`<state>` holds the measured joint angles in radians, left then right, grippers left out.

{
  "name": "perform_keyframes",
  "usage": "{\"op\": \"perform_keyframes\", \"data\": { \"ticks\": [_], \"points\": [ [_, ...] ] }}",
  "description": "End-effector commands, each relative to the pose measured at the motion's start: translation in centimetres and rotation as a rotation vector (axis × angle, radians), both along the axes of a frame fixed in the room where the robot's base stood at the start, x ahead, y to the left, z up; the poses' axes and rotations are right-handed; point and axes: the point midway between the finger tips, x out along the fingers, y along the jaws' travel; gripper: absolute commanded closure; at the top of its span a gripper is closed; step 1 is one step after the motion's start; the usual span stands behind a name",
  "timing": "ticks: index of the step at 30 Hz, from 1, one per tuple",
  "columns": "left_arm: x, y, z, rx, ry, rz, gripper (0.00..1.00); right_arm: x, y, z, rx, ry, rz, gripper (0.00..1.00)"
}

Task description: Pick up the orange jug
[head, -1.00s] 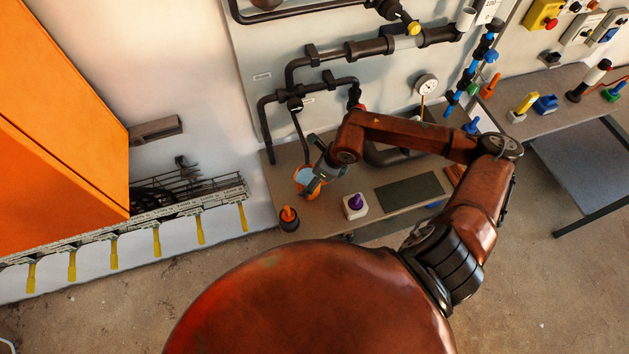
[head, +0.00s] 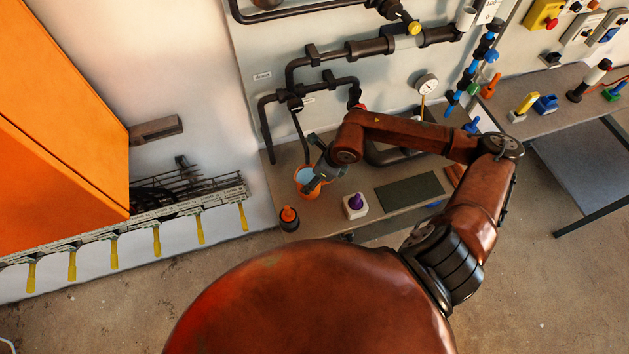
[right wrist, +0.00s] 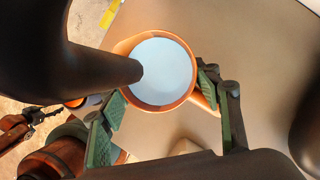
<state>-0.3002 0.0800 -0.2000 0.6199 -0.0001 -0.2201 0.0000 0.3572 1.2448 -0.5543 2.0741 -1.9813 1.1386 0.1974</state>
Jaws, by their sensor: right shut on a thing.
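The orange jug (head: 311,187) stands at the left end of the low bench, below a dark downward pipe. Its round mouth shows a pale blue-grey inside. My right gripper (head: 319,179) reaches it from the right side. In the right wrist view the jug (right wrist: 163,106) is between the green-padded fingers of my right gripper (right wrist: 161,100), which is shut on it. A dark pipe end hides part of the jug's rim there. Whether the jug's base touches the bench is hard to see. My left arm is out of the head view; a small dark claw (right wrist: 36,116) shows at left in the right wrist view.
A dark bottle with an orange top (head: 289,218) stands close in front of the jug. A white block with a purple knob (head: 355,206) is to its right. The dark pipe (head: 301,137) comes down just behind the jug. A dark green mat (head: 409,190) lies farther right.

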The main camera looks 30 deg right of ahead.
Motion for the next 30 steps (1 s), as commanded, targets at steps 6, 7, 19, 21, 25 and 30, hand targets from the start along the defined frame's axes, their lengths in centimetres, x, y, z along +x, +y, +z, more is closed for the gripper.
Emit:
{"op": "perform_keyframes", "data": {
  "ticks": [6, 7, 19, 21, 25, 30],
  "points": [
    [0.0, 0.0, 0.0, 0.0, 0.0, 0.0, 0.53, 0.0, 0.1, 0.1, 0.002, -0.001, 0.001, 0.9],
    [0.0, 0.0, 0.0, 0.0, 0.0, 0.0, 0.53, 0.0, 0.1, 0.1, 0.002, -0.001, 0.001, 0.9],
    [-0.1, 0.0, -0.6, 0.0, 0.002, 0.0, 0.53, 0.2, 0.0, 3.2, 0.0, -0.006, 0.002, 0.9],
    [-0.1, 0.0, -0.8, 0.0, 0.002, 0.0, 0.53, -0.6, 0.2, 3.6, 0.0, -0.001, 0.003, 0.9],
    [-0.1, 0.0, -1.2, 0.0, 0.003, 0.0, 0.53, -3.3, 0.8, 3.4, -0.001, 0.0, 0.005, 0.9],
    [-0.2, 0.0, -1.8, 0.0, 0.004, 0.0, 0.53, -7.4, 1.8, 3.3, -0.001, 0.0, 0.005, 0.9]
  ]
}}
